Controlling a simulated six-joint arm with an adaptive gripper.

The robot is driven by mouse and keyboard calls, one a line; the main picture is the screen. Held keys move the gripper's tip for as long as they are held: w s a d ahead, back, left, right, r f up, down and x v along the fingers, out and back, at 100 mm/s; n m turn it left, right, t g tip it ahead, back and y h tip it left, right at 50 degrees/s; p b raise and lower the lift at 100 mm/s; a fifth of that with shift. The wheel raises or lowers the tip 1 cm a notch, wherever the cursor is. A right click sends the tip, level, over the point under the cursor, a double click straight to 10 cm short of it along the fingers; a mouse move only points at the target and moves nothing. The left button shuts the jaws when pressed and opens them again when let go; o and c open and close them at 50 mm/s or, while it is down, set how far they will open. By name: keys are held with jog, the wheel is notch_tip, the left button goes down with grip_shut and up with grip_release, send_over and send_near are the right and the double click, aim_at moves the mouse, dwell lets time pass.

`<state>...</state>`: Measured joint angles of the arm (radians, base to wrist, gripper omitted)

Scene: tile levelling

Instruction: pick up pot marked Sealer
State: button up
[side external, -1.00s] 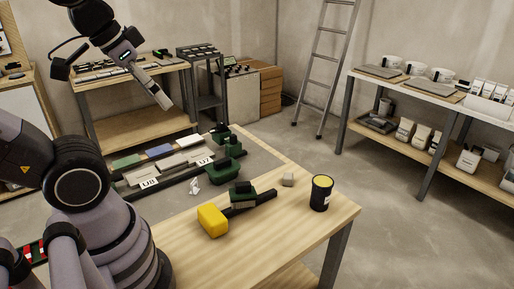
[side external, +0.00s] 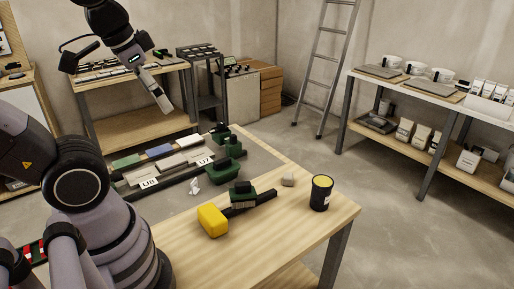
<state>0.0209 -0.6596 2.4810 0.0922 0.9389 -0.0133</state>
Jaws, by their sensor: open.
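A dark pot with a yellow top and a pale label (side external: 321,193) stands upright near the right end of the wooden table. The label's writing is too small to read, so I cannot tell whether it is marked Sealer. My gripper (side external: 165,107) hangs in the air at the upper left, pointing down, well apart from the pot. It is open, and I see nothing in it.
Tiles (side external: 160,152) lie at the left. A shelf unit (side external: 446,104) and a ladder (side external: 327,70) stand behind.

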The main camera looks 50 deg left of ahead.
jog(key=w+a+f+m+g+y, duration=0.25)
jog(key=w+a+m+y, duration=0.2)
jog(key=w+y, duration=0.25)
jog(key=w+a+f+m+g+y, duration=0.2)
jog(key=w+a+f+m+y, duration=0.3)
jog(key=w, duration=0.3)
jog(key=w+d+f+m+t+y, duration=0.4)
jog(key=w+m, duration=0.2)
jog(key=w, duration=0.1)
jog(key=m+t+h, duration=1.2)
jog(key=m+t, duration=0.2)
jog(key=m, duration=0.3)
send_near(316, 198)
jog(key=shift+s+a+r+g, duration=0.1)
jog(key=shift+s+r+g, duration=0.15)
jog(key=shift+s, duration=0.15)
jog(key=shift+w+f, duration=0.1)
jog(key=shift+w, duration=0.25)
jog(key=x, duration=1.3)
jog(key=shift+d, duration=0.25)
